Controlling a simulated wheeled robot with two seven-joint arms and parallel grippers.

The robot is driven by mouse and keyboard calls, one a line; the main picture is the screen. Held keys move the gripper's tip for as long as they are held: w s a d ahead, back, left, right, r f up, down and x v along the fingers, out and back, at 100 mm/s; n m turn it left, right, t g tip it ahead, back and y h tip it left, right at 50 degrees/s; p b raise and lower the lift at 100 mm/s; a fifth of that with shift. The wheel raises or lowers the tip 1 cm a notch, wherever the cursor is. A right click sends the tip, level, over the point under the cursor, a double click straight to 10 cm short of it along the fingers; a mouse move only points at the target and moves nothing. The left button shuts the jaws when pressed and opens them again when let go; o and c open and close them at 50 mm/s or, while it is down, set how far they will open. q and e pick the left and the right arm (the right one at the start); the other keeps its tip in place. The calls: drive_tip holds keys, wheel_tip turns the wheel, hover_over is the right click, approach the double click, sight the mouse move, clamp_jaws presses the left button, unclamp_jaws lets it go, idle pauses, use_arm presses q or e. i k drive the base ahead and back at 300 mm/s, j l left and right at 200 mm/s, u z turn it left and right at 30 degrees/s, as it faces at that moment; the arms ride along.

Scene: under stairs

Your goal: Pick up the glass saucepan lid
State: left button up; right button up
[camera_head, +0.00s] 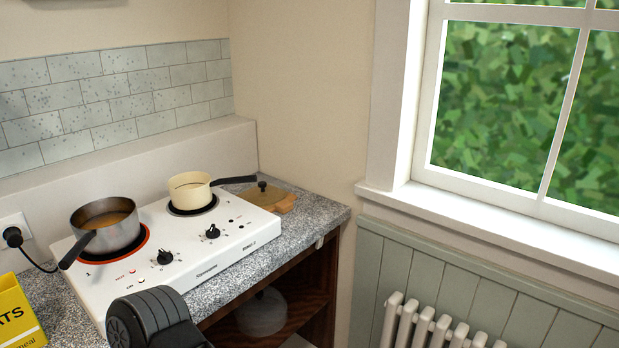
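A lid with a dark knob (262,189), apparently the glass saucepan lid, lies at the back right of the granite counter. It rests over or against a wooden board (287,203), behind the right end of the white hob (190,247). The handle of the cream saucepan (188,190) points toward it. A black part of my own arm shows at the bottom, in front of the hob. Neither gripper's fingers are in view.
A grey saucepan (106,224) stands on the red-ringed left burner, its handle toward the front. A yellow box (18,312) is at the left edge. A pale translucent round thing (262,315) sits on the shelf below. A radiator (440,328) stands under the window.

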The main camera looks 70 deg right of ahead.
sight(262, 195)
drive_tip(key=k+l, duration=0.15)
drive_tip(key=l, duration=0.25)
drive_tip(key=k+l, duration=0.1)
drive_tip(key=l, duration=0.3)
drive_tip(key=k+l, duration=0.15)
drive_tip(key=l, duration=0.25)
drive_tip(key=k+l, duration=0.1)
drive_tip(key=l, duration=0.3)
drive_tip(key=k+l, duration=0.15)
drive_tip(key=l, duration=0.25)
drive_tip(key=k+l, duration=0.15)
drive_tip(key=l, duration=0.2)
